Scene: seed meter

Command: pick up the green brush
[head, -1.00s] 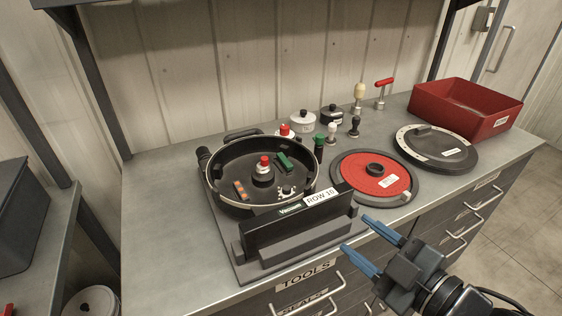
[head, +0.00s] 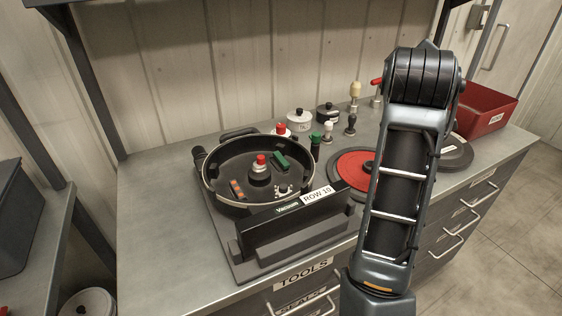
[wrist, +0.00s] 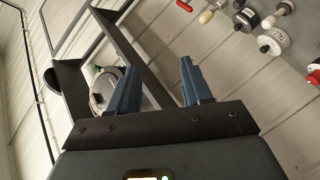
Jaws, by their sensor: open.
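A green block (head: 280,160), which looks like the green brush, lies inside the round black pan (head: 209,190), toward its back right. A green-topped dark tool (head: 315,139) stands on the counter just outside the pan's right rim. My gripper (wrist: 158,82) shows in the wrist view with its two blue fingers apart and nothing between them. In the head view my arm stands upright right of the pan, and the gripper itself is not seen. The wrist view does not show the pan or the green block.
The pan also holds a red-topped hub (head: 261,167) and an orange-marked block (head: 237,189). A dark bar labelled ROW 10 (head: 290,216) stands in front. A red disc (head: 350,168) is partly behind my arm. A red bin (head: 487,108) sits far right. The counter's left is clear.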

